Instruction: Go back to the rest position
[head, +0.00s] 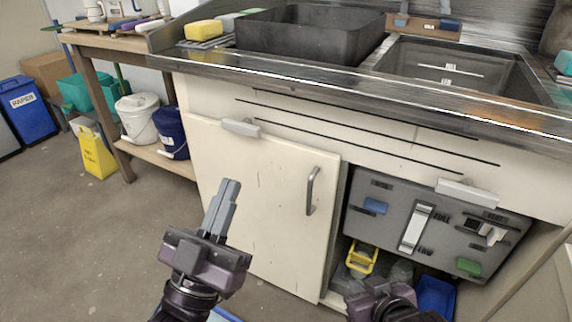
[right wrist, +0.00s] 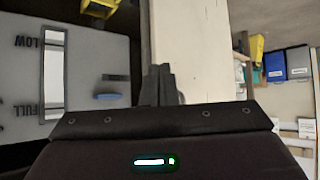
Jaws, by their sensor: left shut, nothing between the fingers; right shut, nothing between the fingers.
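My left gripper (head: 222,207) is in the lower middle of the head view, in front of the white cabinet door (head: 258,200). Its fingers are together, pointing up, with nothing between them. My right gripper (head: 378,300) is at the bottom edge of the head view, low in front of the open cabinet, and its fingers are hard to make out there. In the right wrist view its fingers (right wrist: 157,85) are closed together and empty, near the edge of a pale panel.
A grey panel (head: 388,244) with a level gauge hangs in the cabinet opening above a yellow item (head: 361,260). The counter (head: 330,77) holds a black basin (head: 300,38). A white bucket (head: 137,118) and blue bucket (head: 171,133) stand at left. Open floor lies at lower left.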

